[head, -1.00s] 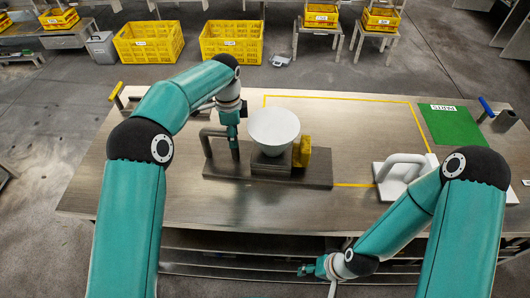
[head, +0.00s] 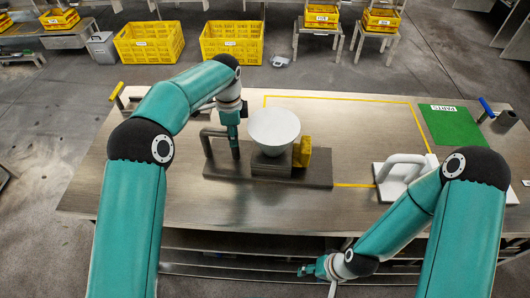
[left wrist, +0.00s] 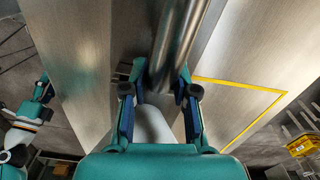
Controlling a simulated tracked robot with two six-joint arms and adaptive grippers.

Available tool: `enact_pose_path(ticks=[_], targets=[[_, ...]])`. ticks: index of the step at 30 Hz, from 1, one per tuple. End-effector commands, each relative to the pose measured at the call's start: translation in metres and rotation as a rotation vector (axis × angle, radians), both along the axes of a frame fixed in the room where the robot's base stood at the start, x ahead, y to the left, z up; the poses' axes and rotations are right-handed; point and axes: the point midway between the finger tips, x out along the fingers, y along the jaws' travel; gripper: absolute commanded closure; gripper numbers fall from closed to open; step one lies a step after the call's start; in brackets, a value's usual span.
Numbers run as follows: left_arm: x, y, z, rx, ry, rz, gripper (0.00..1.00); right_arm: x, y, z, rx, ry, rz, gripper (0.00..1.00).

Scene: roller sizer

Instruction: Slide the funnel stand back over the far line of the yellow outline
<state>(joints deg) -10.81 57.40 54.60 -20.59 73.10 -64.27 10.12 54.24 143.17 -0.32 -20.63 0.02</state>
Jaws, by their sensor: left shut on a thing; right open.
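The funnel stand has a dark base plate (head: 225,168), a grey handle at its left end, a pale funnel (head: 274,128) and a yellow part (head: 302,151) on its right. It stands across the near left part of the yellow outline (head: 340,97), covering some of it; the outline's far line lies clear behind the funnel. My left gripper (head: 235,153) is shut on the stand's handle; in the left wrist view the grey tube (left wrist: 173,50) runs between the fingers. My right gripper (head: 308,269) is open and empty, below the table's front edge.
A white block with a handle (head: 399,172) stands at the outline's near right corner. A green mat (head: 452,125) lies at the right end of the table (head: 125,185). The tabletop inside the outline behind the stand is bare. Yellow crates (head: 150,43) stand on the floor beyond.

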Motion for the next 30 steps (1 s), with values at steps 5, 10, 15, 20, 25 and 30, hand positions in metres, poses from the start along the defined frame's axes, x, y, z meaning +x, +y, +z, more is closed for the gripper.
enact_pose_path(ticks=[5, 10, 15, 20, 25, 30], targets=[[0.002, 0.000, 0.000, 0.000, -0.006, 0.003, 1.00, 0.000, 0.000, 0.000, 0.000, 0.000, 0.000, 0.46], [0.001, 0.000, -0.001, 0.000, -0.007, 0.002, 1.00, 0.000, 0.000, -0.002, 0.000, 0.000, 0.000, 0.46], [-0.006, -0.003, -0.002, -0.001, -0.006, 0.001, 1.00, 0.000, 0.000, -0.012, 0.000, 0.000, 0.000, 0.46], [-0.015, -0.005, -0.003, -0.002, -0.003, 0.001, 1.00, 0.000, 0.000, -0.022, 0.000, 0.000, 0.000, 0.46], [-0.025, -0.007, -0.004, -0.001, -0.001, -0.001, 1.00, 0.000, 0.000, -0.032, 0.000, 0.000, 0.000, 0.46], [-0.035, -0.009, -0.004, 0.000, 0.002, -0.001, 1.00, 0.000, 0.000, -0.042, 0.000, 0.000, 0.000, 0.46]])
